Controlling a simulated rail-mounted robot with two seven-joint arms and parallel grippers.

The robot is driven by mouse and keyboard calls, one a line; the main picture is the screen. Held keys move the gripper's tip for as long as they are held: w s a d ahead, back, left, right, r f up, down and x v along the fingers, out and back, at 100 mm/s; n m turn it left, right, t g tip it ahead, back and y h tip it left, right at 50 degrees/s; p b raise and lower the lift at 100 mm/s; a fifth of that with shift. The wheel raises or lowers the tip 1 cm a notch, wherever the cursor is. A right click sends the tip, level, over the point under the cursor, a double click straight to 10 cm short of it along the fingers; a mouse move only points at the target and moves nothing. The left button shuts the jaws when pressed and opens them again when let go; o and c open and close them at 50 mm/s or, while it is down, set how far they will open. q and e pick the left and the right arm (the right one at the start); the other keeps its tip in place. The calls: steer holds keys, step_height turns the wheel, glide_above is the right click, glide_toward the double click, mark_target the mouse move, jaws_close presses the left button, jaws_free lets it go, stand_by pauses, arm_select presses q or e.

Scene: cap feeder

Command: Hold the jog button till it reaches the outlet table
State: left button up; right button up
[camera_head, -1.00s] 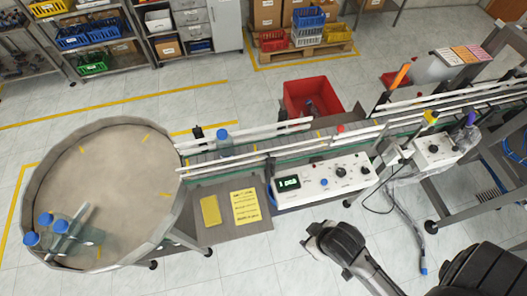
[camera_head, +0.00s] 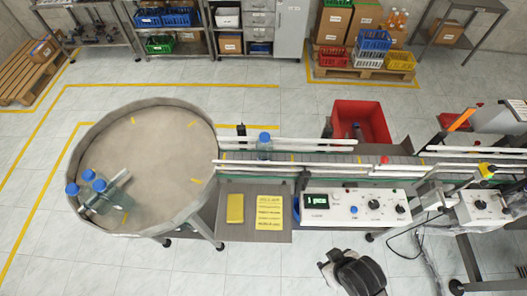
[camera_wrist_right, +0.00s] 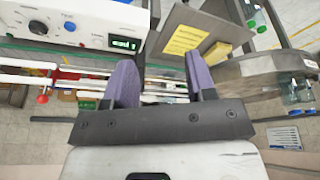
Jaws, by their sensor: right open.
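The white control panel (camera_head: 355,207) has a lit display, a blue button (camera_head: 354,210), and black knobs; its labels are too small to read, so I cannot confirm which control is the jog button. The blue button (camera_wrist_right: 70,27) also shows at upper left in the right wrist view. My right gripper (camera_wrist_right: 160,78) is open and empty, its purple fingers apart from the panel. In the head view my right wrist is low, below the panel, and its fingers are hidden. A blue-capped bottle (camera_head: 264,147) stands on the conveyor. The round table (camera_head: 150,150) holds several blue-capped bottles. My left gripper is not in view.
A yellow sheet (camera_head: 270,212) and yellow block (camera_head: 235,208) lie on the shelf left of the panel. White guide rails (camera_head: 290,143) line the conveyor. A red bin (camera_head: 362,118) stands behind it. Cables hang at the panel's right. The floor in front is clear.

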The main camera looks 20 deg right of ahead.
jaws_close()
stand_by(1.4)
